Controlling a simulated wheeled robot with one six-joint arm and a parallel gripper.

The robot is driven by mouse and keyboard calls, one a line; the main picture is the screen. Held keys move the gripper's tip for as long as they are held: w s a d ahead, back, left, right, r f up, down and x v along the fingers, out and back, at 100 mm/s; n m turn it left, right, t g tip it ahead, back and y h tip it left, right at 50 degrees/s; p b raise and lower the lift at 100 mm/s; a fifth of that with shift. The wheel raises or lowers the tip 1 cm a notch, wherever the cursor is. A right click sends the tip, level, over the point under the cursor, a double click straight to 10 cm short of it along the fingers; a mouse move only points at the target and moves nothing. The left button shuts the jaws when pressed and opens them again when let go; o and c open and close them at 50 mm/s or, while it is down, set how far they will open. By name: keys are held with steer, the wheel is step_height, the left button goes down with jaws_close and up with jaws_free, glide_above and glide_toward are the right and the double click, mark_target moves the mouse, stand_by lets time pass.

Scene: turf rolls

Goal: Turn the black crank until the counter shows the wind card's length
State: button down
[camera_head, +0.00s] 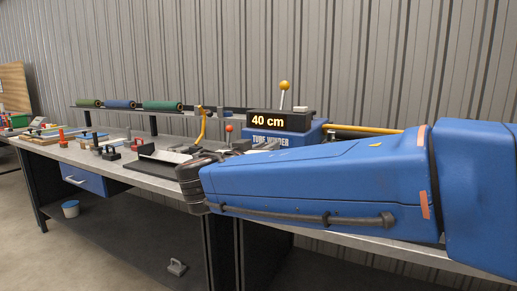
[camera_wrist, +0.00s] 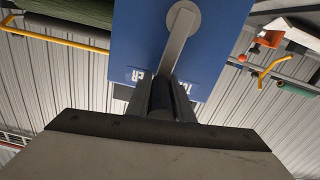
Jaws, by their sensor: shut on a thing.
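The blue turf winder (camera_head: 285,134) stands on the bench in the head view, its counter (camera_head: 268,121) reading 40 cm. In the wrist view the winder's blue face (camera_wrist: 215,45) fills the upper middle. A grey crank arm (camera_wrist: 179,42) runs from a round hub (camera_wrist: 183,18) down to the black crank handle (camera_wrist: 161,96). My gripper (camera_wrist: 162,92) is shut on this handle, one finger on each side. In the head view my blue arm hides the crank and the gripper. I cannot make out a wind card with a readable length.
Green and blue turf rolls (camera_head: 120,104) lie on a raised rack behind the bench (camera_head: 165,184). Small tools and blocks (camera_head: 110,150) stand along the bench's left part. A yellow-knobbed lever (camera_head: 284,87) rises behind the counter. A yellow bar (camera_head: 360,130) extends right of the winder.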

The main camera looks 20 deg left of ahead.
steer(key=shift+d+f+m, duration=0.2)
steer(key=shift+d+m, duration=0.35)
steer(key=shift+m, duration=0.15)
steer(key=shift+s+d+f, duration=0.1)
steer(key=shift+d+f, duration=0.05)
steer(key=shift+d, duration=0.4)
steer(key=shift+f, duration=0.15)
steer(key=c, duration=1.6)
jaws_free()
steer(key=shift+o, duration=0.2)
steer(key=s+a, duration=0.1)
steer(key=s, duration=1.6)
steer(key=shift+s+a, duration=0.15)
steer(key=shift+s, duration=0.05)
